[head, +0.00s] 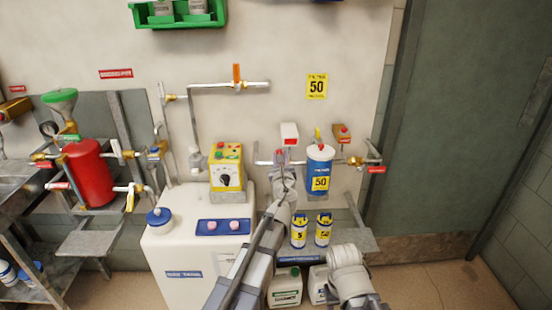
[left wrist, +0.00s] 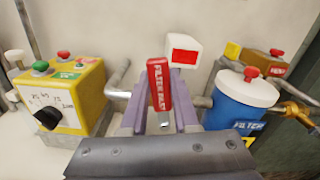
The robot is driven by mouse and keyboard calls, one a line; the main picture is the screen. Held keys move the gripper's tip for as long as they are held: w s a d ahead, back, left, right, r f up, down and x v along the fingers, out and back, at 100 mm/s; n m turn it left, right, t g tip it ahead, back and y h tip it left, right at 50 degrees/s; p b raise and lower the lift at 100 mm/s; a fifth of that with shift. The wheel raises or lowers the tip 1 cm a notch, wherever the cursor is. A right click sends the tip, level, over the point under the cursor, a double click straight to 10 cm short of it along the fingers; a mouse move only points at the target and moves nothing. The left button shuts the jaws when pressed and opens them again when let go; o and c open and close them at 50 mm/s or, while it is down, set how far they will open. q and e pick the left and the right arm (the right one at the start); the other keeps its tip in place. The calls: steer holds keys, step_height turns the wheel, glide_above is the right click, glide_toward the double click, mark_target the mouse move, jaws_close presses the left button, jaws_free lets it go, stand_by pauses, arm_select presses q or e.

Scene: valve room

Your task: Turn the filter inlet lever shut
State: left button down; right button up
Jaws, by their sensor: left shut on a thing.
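My left gripper (head: 283,168) reaches up to the pipe just left of the blue filter (head: 319,168). In the left wrist view its two fingers (left wrist: 160,108) stand either side of a red lever (left wrist: 157,88) with white lettering that begins "FILTER". It is shut on this lever, which points up and towards the camera. In the head view only a little of the lever's red shows at the fingertips. The valve body behind is hidden by my fingers. A grey part of my right arm shows at the bottom, but its fingers do not.
A white box with a red face (head: 290,132) sits just above my left gripper. A yellow control box (head: 227,168) stands to the left. A second valve (head: 357,160) is right of the filter. Two small canisters (head: 299,232) stand below the filter.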

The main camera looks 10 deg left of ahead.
arm_select(q)
steer(key=shift+w+d+m, duration=0.15)
steer(key=shift+d+m, duration=0.55)
steer(key=shift+m, duration=0.5)
steer(key=c, duration=0.7)
jaws_free()
steer(key=shift+o, duration=0.2)
steer(key=v, duration=0.7)
steer(key=shift+s, duration=0.4)
steer(key=shift+d, duration=0.15)
